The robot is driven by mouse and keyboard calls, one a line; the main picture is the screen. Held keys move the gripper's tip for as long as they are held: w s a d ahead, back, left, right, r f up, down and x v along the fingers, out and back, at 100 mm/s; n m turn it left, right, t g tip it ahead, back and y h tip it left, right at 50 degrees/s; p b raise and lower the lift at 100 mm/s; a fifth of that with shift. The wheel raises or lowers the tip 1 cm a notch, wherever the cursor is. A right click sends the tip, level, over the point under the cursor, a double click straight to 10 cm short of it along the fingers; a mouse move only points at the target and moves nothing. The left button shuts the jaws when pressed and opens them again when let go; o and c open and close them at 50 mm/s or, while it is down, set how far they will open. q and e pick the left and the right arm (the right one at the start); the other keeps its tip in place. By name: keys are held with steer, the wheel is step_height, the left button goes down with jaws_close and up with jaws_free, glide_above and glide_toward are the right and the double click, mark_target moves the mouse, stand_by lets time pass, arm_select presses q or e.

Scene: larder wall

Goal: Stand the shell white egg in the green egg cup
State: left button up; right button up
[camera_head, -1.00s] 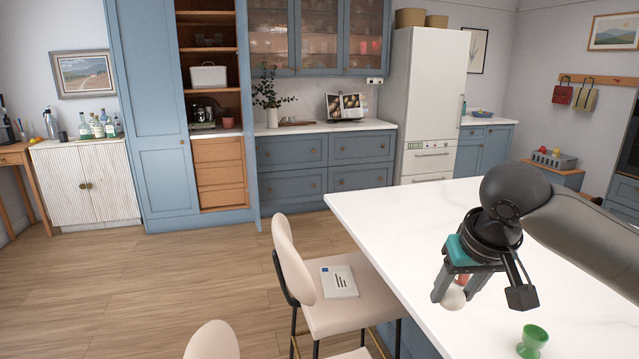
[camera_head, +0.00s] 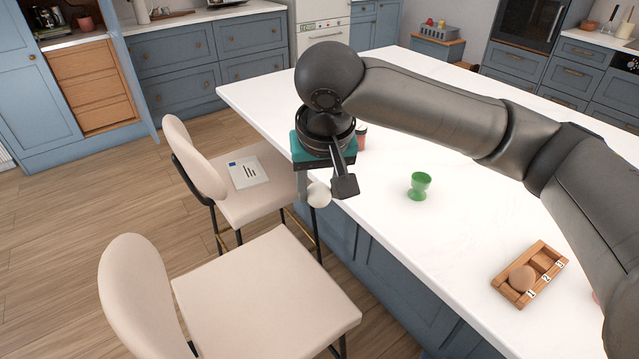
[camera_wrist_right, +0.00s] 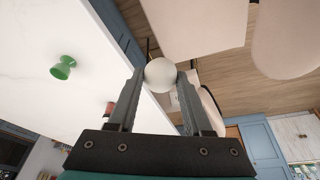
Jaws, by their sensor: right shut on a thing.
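The shell white egg (camera_head: 319,195) is between the fingertips of my right gripper (camera_head: 323,192), which is shut on it. In the right wrist view the egg (camera_wrist_right: 160,75) sits at the ends of both fingers. The gripper holds it near the counter's left edge, with a chair and floor behind it. The green egg cup (camera_head: 419,187) stands upright and looks empty on the white counter, to the right of the gripper and apart from it. It also shows at the left of the right wrist view (camera_wrist_right: 63,68). My left gripper is not in view.
A reddish cup (camera_head: 361,138) stands partly hidden behind my gripper. Pale chairs (camera_head: 262,290) line the counter's left side. Counter around the egg cup is clear.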

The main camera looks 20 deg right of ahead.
steer(key=w+r+m+g+p, duration=0.1)
steer(key=w+r+m+g, duration=0.1)
steer(key=w+m, duration=0.15)
steer(key=m+t+y+p, duration=0.2)
steer(key=m+t+p, duration=0.65)
steer(key=m, duration=1.95)
glide_above(415, 178)
steer(key=s+p, duration=0.1)
steer(key=s, duration=0.2)
steer(key=shift+g, duration=0.85)
step_height(415, 178, down, 9)
steer(key=shift+w+a+f, duration=0.15)
steer(key=shift+f, duration=0.05)
steer(key=shift+s+d+f, duration=0.25)
steer(key=shift+d, duration=0.25)
steer(key=shift+f+b, duration=0.2)
steer(key=shift+b, duration=0.45)
steer(key=shift+f+m, duration=0.25)
steer(key=shift+f, duration=1.25)
steer(key=shift+s+a+f, duration=0.1)
steer(key=shift+f, duration=0.05)
